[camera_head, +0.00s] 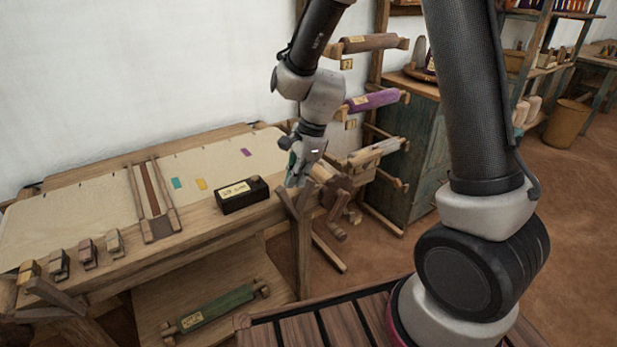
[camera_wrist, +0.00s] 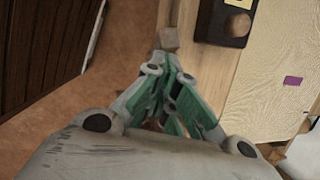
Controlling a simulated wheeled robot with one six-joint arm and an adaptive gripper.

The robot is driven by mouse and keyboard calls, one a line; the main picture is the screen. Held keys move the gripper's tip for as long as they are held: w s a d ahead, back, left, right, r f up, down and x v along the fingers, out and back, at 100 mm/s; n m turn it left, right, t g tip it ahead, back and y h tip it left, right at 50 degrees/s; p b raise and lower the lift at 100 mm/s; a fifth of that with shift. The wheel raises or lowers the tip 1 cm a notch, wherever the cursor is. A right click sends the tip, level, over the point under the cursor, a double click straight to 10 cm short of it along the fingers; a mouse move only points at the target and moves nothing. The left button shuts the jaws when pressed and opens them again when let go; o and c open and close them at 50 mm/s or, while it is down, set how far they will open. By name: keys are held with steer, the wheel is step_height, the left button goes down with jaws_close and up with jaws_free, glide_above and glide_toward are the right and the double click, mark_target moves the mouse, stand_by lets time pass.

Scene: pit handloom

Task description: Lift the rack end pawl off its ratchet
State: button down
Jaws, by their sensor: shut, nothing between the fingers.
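My gripper (camera_head: 296,178) is shut and empty, pointing down near the right end of the wooden loom table. In the wrist view the green-padded fingers (camera_wrist: 168,122) come together just short of a small wooden block end (camera_wrist: 168,38). I cannot tell whether they touch it. A rack (camera_head: 372,101) with rolled pieces on wooden arms stands behind my gripper. A wooden roller end (camera_head: 330,176) shows just right of my gripper. The pawl and its ratchet cannot be made out clearly; my gripper and wrist cover part of that area.
A black labelled box (camera_head: 242,195) sits on the table's front beam, left of my gripper. A slatted wooden frame (camera_head: 153,200) lies across the cloth (camera_head: 100,208). A green roll (camera_head: 215,308) lies on the lower shelf. A green cabinet (camera_head: 412,150) stands at the right.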

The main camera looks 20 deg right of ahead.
mark_target(281, 194)
steer(key=a, duration=0.1)
steer(key=s+a, duration=0.1)
steer(key=shift+a+f, duration=0.2)
steer(key=shift+a, duration=0.2)
steer(key=shift+s+a+f, duration=0.2)
steer(key=shift+a, duration=0.4)
steer(key=shift+s+a+f, duration=0.15)
steer(key=shift+a+f, duration=0.05)
steer(key=shift+a, duration=0.35)
steer(key=shift+d+r, duration=0.35)
steer(key=shift+r, duration=0.05)
steer(key=d+r, duration=0.2)
steer(key=shift+w+d+r, duration=0.1)
steer(key=shift+w+r, duration=0.05)
steer(key=shift+r, duration=0.15)
step_height(281, 194, up, 10)
steer(key=s+a, duration=0.1)
steer(key=s, duration=0.1)
steer(key=shift+f, duration=0.25)
